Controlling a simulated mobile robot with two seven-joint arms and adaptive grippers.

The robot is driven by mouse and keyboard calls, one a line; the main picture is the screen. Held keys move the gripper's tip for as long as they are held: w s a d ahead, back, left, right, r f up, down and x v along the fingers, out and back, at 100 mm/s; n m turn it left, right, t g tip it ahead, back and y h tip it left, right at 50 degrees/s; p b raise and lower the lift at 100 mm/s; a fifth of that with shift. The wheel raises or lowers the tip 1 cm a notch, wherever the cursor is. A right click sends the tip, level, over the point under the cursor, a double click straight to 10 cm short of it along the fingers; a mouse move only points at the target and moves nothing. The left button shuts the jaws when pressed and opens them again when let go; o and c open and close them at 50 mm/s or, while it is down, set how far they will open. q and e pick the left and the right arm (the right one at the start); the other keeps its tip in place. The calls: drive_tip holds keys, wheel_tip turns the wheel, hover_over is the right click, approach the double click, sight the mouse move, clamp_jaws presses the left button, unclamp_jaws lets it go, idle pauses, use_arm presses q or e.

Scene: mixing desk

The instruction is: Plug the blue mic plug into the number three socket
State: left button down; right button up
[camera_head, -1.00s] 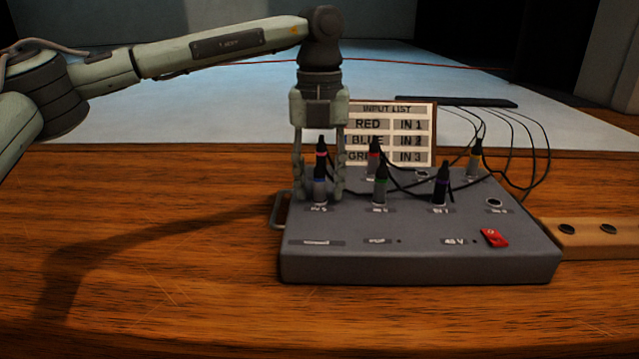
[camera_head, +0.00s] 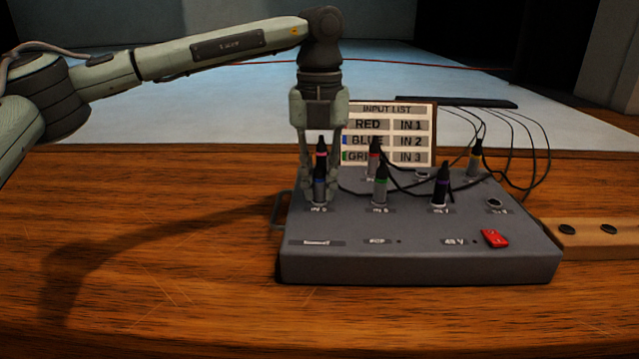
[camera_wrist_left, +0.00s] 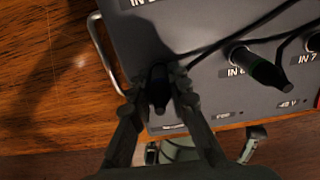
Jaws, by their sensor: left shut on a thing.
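The blue mic plug (camera_head: 319,184), dark with a blue band, stands upright in the front-left socket of the grey mixing desk (camera_head: 420,262). My left gripper (camera_head: 320,193) points straight down and is shut around this plug; the wrist view shows the plug (camera_wrist_left: 159,88) between the fingers (camera_wrist_left: 158,77). An empty round socket (camera_head: 422,174) lies third from the left in the back row, partly behind cables; its label is not legible.
Pink (camera_head: 321,150), red (camera_head: 374,150) and yellow (camera_head: 475,160) plugs stand in the back row, green (camera_head: 380,185) and purple (camera_head: 441,188) in front. An empty socket (camera_head: 494,203) is front right. The input list (camera_head: 390,137) pairs blue with IN 2. Cables cross the desk.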

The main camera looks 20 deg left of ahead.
sight(318, 168)
use_arm(q)
drive_tip(key=shift+r, duration=0.15)
drive_tip(key=shift+r+p, duration=1.95)
drive_tip(key=shift+r, duration=0.95)
drive_tip(key=shift+a, duration=0.15)
